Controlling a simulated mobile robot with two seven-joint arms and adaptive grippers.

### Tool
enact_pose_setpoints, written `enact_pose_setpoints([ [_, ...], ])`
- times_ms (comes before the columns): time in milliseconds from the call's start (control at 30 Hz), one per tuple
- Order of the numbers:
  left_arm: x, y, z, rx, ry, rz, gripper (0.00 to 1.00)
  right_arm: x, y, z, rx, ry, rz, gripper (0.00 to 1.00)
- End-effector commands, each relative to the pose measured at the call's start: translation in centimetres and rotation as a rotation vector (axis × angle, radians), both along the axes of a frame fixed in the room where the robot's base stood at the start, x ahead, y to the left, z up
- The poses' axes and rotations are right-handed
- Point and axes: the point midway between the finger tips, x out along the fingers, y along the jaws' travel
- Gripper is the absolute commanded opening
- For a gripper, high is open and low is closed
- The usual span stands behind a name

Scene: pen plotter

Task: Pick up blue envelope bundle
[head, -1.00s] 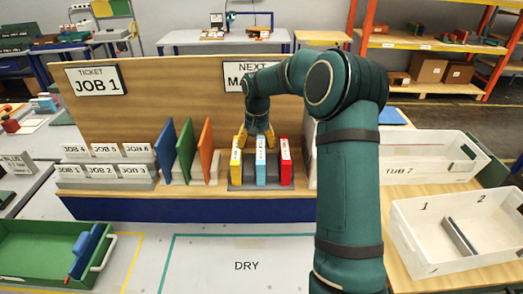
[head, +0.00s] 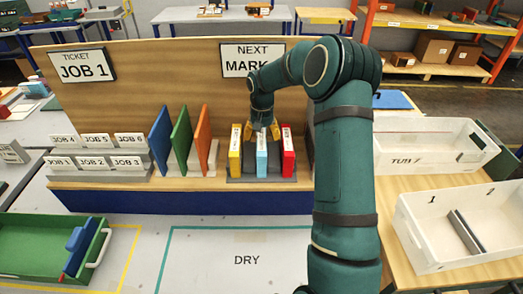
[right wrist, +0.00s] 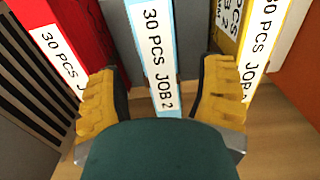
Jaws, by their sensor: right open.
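The blue envelope bundle (head: 262,158) stands upright in a grey rack, between a yellow bundle (head: 236,156) and a red bundle (head: 287,156). Its white label reads "30 PCS JOB 2" in the right wrist view (right wrist: 158,60). My right gripper (head: 262,131) is open at the top of the blue bundle. In the right wrist view its yellow fingers (right wrist: 158,102) are spread, one on each side of the blue bundle, with gaps showing between. The left finger overlaps the red bundle and the right finger overlaps the yellow one in that picture. My left gripper is not in view.
Blue, green and orange panels (head: 181,141) stand left of the rack. A wooden backboard (head: 140,100) rises behind. White tubs (head: 466,256) stand on the right and a green tray (head: 35,262) at front left. The "DRY" area (head: 210,262) is clear.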

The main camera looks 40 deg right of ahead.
Motion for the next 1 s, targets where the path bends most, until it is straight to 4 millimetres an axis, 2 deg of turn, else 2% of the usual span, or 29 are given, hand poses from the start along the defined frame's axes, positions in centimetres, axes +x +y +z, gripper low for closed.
enact_pose_setpoints([
  [167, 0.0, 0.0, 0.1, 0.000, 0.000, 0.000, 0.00, -0.1, 0.1, -1.1, 0.001, 0.002, 0.001, 0.69],
  [400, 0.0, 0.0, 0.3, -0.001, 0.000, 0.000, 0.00, -0.2, 0.2, -4.5, 0.001, 0.003, 0.001, 0.69],
  [500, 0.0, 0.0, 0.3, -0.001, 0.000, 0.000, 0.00, -0.1, 0.2, -5.4, 0.001, 0.002, 0.001, 0.69],
  [800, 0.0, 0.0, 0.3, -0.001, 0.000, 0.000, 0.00, -0.1, 0.2, -5.6, 0.000, 0.000, 0.001, 0.67],
  [1000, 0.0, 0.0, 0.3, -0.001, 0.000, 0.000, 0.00, -0.1, 0.2, -5.6, 0.000, 0.000, 0.001, 0.00],
])
